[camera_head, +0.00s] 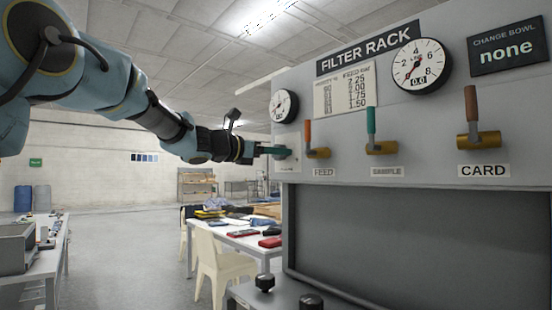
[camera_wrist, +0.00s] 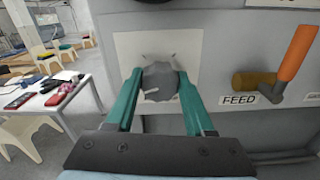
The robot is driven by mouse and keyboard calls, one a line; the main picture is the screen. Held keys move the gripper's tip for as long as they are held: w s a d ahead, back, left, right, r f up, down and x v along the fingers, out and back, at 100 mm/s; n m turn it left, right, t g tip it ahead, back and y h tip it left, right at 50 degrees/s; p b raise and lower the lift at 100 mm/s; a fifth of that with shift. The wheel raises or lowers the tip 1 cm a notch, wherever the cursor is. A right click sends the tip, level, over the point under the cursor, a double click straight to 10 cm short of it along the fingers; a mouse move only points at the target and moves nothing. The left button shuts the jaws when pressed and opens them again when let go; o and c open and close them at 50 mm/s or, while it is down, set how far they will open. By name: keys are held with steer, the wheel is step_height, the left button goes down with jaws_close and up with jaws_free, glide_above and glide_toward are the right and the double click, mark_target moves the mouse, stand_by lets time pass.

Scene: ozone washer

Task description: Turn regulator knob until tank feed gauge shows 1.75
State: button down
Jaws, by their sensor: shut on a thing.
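The regulator knob (camera_wrist: 160,82) is a dark grey, lobed knob on a pale plate, seen in the wrist view. My gripper (camera_wrist: 158,92) has its two teal fingers on either side of the knob, closed on it. In the head view my gripper (camera_head: 278,151) reaches the left end of the panel and hides the knob. A small round gauge (camera_head: 285,105) sits above it; its reading is too small to tell. A larger gauge (camera_head: 418,66) at upper right has a red needle and a window showing 0.0. I cannot read which gauge is named tank feed.
The FILTER RACK panel has an orange FEED lever (camera_head: 309,138), a teal SAMPLE lever (camera_head: 372,130) and a brown CARD lever (camera_head: 472,115). The FEED lever (camera_wrist: 297,55) stands right of my gripper. A listing card (camera_head: 345,91) hangs between the gauges. A table (camera_head: 235,240) stands behind.

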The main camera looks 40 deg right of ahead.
steer(key=m+b, duration=0.2)
steer(key=b, duration=0.1)
steer(key=m+b, duration=0.2)
steer(key=b, duration=0.1)
steer(key=m+b, duration=0.3)
steer(key=shift+f, duration=0.35)
steer(key=m+b, duration=0.3)
steer(key=shift+s+m, duration=0.1)
steer(key=shift+m, duration=0.2)
steer(key=shift+r+m+b, duration=0.15)
steer(key=shift+m+b, duration=1.3)
steer(key=shift+m, duration=0.45)
steer(key=shift+c, duration=1.3)
jaws_free()
